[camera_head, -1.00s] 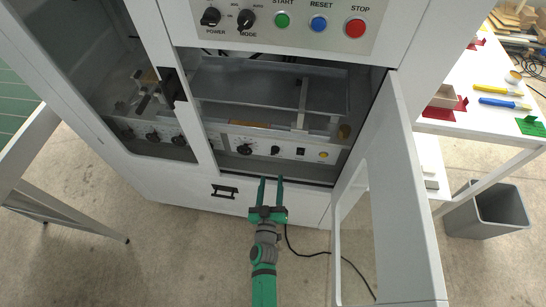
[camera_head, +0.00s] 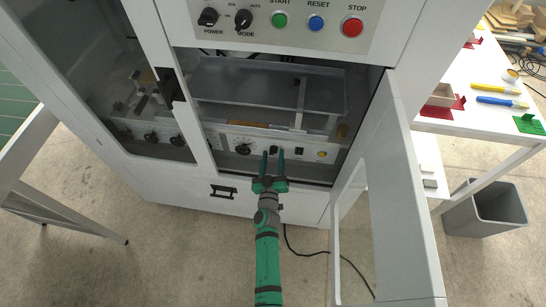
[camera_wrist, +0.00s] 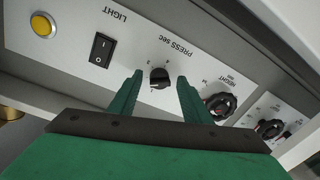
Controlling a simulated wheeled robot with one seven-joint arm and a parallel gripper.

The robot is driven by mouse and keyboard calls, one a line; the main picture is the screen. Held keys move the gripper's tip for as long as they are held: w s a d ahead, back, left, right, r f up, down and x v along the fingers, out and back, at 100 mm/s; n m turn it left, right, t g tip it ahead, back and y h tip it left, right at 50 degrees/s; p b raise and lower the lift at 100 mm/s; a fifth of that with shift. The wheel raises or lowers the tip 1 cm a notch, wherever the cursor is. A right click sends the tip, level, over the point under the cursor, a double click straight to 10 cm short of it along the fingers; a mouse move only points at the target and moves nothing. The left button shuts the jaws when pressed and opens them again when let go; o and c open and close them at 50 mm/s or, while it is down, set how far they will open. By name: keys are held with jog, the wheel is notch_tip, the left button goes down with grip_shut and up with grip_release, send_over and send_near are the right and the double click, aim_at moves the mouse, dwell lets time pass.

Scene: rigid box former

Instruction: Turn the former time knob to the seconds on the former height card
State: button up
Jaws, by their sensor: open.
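The time knob (camera_wrist: 160,77) is a small black knob under the upside-down label PRESS sec in the wrist view. Small numbers ring it; its exact setting is hard to read. My gripper (camera_wrist: 160,82) is open, with one green fingertip on each side of the knob and a gap to both. I cannot tell how far the tips reach along the knob. In the head view my gripper (camera_head: 273,154) is in front of the lower panel, inside the open doorway. I cannot make out a former height card in either view.
The open door (camera_head: 390,200) stands to the right. A metal tray (camera_head: 268,85) lies above the panel.

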jog(key=shift+w, duration=0.15)
jog(key=c, duration=1)
jog(key=shift+m, duration=0.3)
jog(key=m, duration=0.5)
jog(key=shift+d+f, duration=0.1)
jog(key=m, duration=0.6)
jog(key=shift+f+t+h, duration=0.1)
jog(key=shift+t+h, duration=0.2)
jog(key=shift+m, duration=0.4)
jog(key=o, duration=0.9)
jog(key=shift+o, duration=0.5)
